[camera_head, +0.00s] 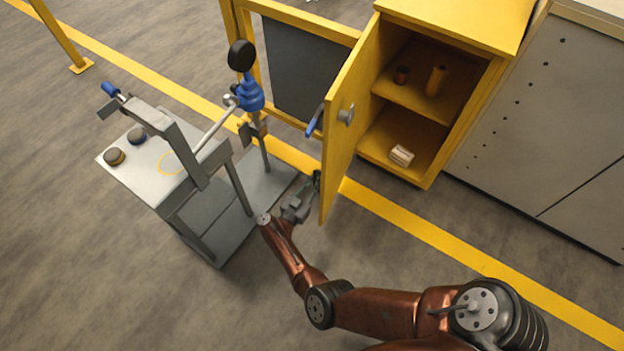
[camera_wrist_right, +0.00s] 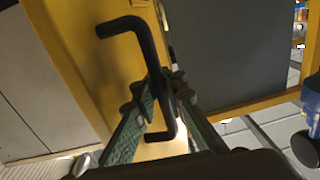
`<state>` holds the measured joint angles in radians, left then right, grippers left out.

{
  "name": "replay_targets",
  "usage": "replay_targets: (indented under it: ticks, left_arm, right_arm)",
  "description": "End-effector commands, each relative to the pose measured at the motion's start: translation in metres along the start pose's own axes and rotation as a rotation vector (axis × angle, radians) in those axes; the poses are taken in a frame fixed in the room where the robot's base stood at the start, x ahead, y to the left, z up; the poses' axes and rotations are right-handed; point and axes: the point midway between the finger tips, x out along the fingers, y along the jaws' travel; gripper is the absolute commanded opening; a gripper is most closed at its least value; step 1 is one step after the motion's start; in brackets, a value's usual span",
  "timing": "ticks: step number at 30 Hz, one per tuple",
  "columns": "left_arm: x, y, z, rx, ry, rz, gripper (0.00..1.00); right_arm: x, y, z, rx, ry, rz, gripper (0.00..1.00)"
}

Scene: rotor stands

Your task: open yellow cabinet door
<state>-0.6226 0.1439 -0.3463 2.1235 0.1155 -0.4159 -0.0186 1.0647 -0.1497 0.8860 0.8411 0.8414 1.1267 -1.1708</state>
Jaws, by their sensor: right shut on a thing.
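The yellow cabinet (camera_head: 465,18) stands at the top right of the head view. Its yellow door (camera_head: 338,165) is swung wide open, with the inner face and the shelves showing. My right gripper (camera_head: 314,183) is at the outer face of the door, near its lower free edge. In the right wrist view, the gripper fingers (camera_wrist_right: 165,85) are shut on a black bar handle (camera_wrist_right: 148,45) on the yellow door (camera_wrist_right: 75,50), around its lower part. In the head view the handle is mostly hidden behind the door. My left gripper is not in view.
A grey stand (camera_head: 140,178) with a blue-and-black fixture (camera_head: 248,92) is left of the door, close to my right forearm. Small items, including an orange cylinder (camera_head: 435,80) and a pale block (camera_head: 401,155), sit inside the cabinet. Grey panels (camera_head: 560,110) are at right. Floor in front is clear.

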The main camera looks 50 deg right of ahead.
Motion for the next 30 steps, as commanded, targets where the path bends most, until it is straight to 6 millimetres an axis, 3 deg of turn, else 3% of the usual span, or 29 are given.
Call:
replay_targets:
  ticks: [7, 8, 11, 20, 26, 30]
  left_arm:
    - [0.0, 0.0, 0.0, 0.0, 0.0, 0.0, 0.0]
    - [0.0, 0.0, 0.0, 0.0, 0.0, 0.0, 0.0]
    - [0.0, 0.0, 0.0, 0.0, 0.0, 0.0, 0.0]
    - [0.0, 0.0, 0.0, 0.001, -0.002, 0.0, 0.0]
    - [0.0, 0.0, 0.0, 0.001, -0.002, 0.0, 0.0]
    - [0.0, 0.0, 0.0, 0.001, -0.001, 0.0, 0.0]
  right_arm:
    - [-0.008, -0.01, -0.003, 0.0, 0.005, -0.016, 0.0]
    - [-0.009, -0.011, -0.003, 0.0, 0.005, -0.017, 0.09]
    - [-0.011, -0.013, -0.003, 0.001, 0.004, -0.02, 0.16]
    - [-0.011, -0.011, -0.002, 0.001, 0.002, -0.018, 0.16]
    - [-0.035, -0.012, -0.001, 0.001, 0.0, -0.021, 0.16]
    - [-0.065, -0.012, 0.0, 0.001, -0.001, -0.022, 0.16]
